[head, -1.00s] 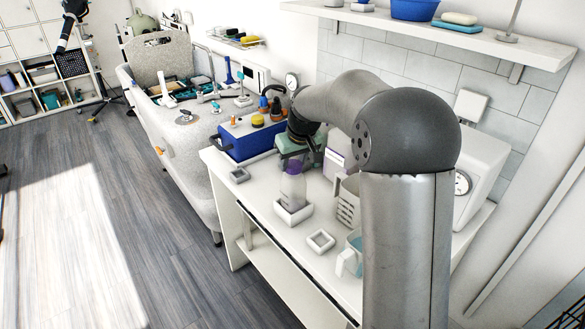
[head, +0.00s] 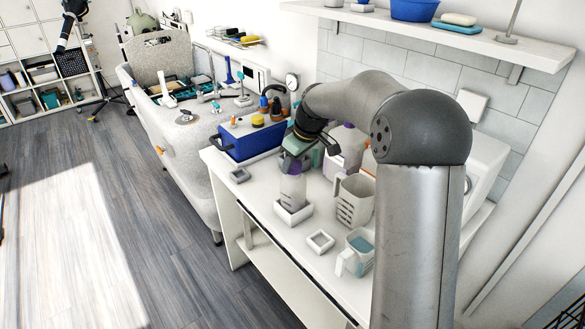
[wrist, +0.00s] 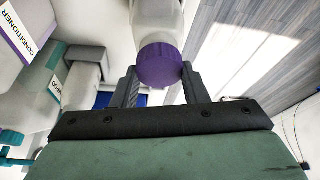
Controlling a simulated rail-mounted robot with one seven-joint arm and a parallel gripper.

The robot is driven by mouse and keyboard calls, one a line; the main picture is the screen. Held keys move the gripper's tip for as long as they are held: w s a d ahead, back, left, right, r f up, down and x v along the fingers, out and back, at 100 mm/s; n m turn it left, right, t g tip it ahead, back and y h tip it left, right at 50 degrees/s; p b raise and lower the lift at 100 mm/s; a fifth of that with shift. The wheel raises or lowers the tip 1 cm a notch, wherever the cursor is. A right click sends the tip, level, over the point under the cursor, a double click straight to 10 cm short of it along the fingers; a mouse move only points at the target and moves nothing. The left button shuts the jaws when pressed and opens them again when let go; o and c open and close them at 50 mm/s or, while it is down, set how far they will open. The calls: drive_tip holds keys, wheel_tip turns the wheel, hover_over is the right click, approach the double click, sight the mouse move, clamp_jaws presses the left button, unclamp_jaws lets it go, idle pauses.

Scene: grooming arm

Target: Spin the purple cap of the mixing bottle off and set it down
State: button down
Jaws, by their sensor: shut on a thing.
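The mixing bottle (head: 293,191) is clear and pale and stands upright in a white square holder (head: 293,216) on the counter. Its purple cap (wrist: 160,65) sits against the bottle's neck in the wrist view, where the bottle body (wrist: 157,14) also shows. My gripper (wrist: 160,78) is shut on the cap, with one dark finger on each side. In the head view, my gripper (head: 296,154) is at the bottle's top and largely covers the cap. Whether the cap's thread is loose cannot be told.
A small white square dish (head: 320,241) stands in front of the holder. A white slotted jug (head: 354,202) and a measuring jug (head: 356,255) stand to the right. A blue box (head: 248,142) is behind left. A conditioner bottle (wrist: 24,40) shows close by.

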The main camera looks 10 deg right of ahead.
drive_tip(key=n+p, duration=0.1)
drive_tip(key=n, duration=0.1)
drive_tip(key=shift+r+n+g+y, duration=0.1)
drive_tip(key=shift+n+g+y, duration=0.2)
drive_tip(key=shift+g, duration=0.1)
drive_tip(key=shift+n, duration=0.8)
drive_tip(key=shift+r+n+g+y+p, duration=0.1)
drive_tip(key=shift+n+g+y+p, duration=0.2)
drive_tip(key=shift+n+g+p, duration=0.5)
drive_tip(key=shift+n+p, duration=0.4)
drive_tip(key=shift+n, duration=1.1)
